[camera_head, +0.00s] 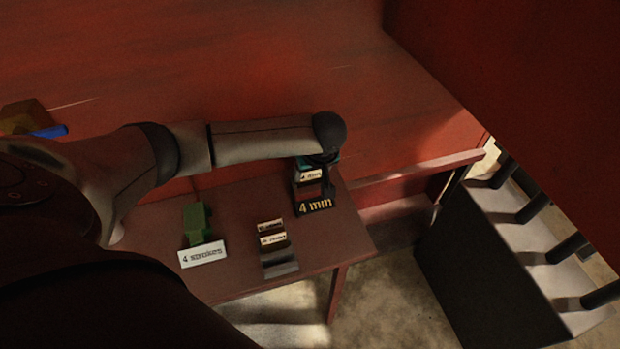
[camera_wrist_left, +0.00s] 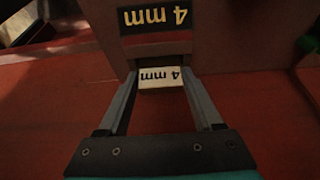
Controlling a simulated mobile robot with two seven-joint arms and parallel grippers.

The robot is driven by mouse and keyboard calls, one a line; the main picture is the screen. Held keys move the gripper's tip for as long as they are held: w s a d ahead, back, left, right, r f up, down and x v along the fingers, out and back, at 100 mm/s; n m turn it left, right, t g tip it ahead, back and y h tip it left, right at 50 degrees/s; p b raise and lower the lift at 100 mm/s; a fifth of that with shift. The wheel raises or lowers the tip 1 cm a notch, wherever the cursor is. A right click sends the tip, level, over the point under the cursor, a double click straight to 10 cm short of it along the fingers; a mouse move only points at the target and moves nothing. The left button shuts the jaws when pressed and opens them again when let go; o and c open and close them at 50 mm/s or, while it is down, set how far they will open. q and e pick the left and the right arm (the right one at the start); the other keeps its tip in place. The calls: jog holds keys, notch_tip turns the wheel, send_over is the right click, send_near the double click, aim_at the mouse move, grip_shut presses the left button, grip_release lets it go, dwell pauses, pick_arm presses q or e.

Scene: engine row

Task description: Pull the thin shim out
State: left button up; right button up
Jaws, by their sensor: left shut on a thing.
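A thin shim with a pale tag reading "4 mm" (camera_wrist_left: 160,80) sits between my left gripper's fingertips (camera_wrist_left: 160,76) in the left wrist view. The fingers are shut on its two sides. A black plate with yellow "4 mm" lettering (camera_wrist_left: 155,17) is just beyond it, with a dark red strip between; this plate also shows in the head view (camera_head: 317,206). In the head view my left gripper (camera_head: 325,178) reaches down at the bench's back right, partly covering the shim's pale tag (camera_head: 308,175). Whether the shim is still seated in a gap is hidden. My right gripper is not in view.
On the red bench (camera_head: 240,200), a green block (camera_head: 196,224) stands behind a white "4 strokes" sign (camera_head: 203,254). A small dark stack with pale labels (camera_head: 278,250) lies mid-bench. A dark-sided unit with black cylinders (camera_head: 490,270) stands at right, across a floor gap.

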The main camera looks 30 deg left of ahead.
pick_arm(q)
jog(key=c, duration=0.3)
notch_tip(320, 180, up, 20)
jog(key=p, duration=0.3)
jog(key=shift+p, duration=0.3)
dwell(0.3)
jog(key=shift+p, duration=0.75)
